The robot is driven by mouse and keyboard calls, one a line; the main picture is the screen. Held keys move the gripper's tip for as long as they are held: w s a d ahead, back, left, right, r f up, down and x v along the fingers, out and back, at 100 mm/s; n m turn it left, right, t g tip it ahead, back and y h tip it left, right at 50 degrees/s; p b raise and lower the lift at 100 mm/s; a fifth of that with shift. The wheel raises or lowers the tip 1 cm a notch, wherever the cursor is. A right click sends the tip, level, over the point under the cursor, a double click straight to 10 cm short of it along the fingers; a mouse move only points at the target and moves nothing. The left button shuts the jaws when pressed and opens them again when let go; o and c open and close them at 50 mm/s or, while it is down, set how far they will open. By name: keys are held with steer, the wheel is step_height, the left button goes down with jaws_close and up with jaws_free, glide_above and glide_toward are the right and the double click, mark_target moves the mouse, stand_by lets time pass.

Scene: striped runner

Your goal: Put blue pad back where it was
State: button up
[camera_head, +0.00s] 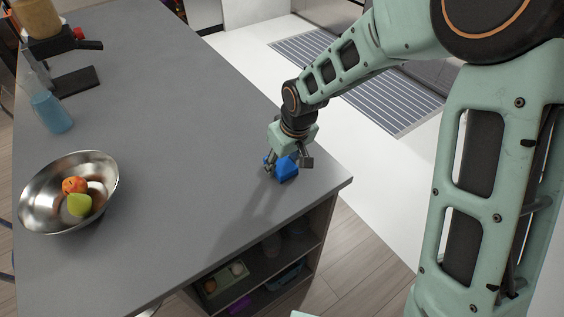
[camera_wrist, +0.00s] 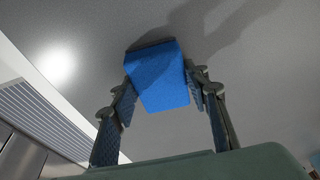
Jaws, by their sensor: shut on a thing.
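The blue pad (camera_head: 287,168) is a small bright blue block near the right edge of the grey counter. In the wrist view the blue pad (camera_wrist: 160,77) sits between the two fingers, with the grey countertop behind it. My gripper (camera_head: 285,164) is over the counter, pointing down, and is shut on the pad. The gripper (camera_wrist: 160,92) has a finger on each side of the pad in the wrist view. I cannot tell whether the pad touches the counter or is just above it.
A metal bowl (camera_head: 40,205) with fruit stands at the left of the counter (camera_head: 190,130). A blue cup (camera_head: 52,112) and a dark appliance (camera_head: 75,82) are behind it. Open shelves (camera_head: 290,268) lie below the front edge. The counter's middle is clear. A striped runner (camera_head: 385,105) lies on the floor.

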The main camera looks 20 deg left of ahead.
steer(key=shift+f, duration=0.25)
steer(key=o, duration=1.1)
steer(key=shift+r, duration=0.1)
steer(key=shift+r, duration=0.15)
steer(key=shift+r, duration=0.3)
steer(key=p+v, duration=0.1)
steer(key=v, duration=1)
steer(key=shift+r, duration=0.2)
steer(key=shift+s, duration=0.1)
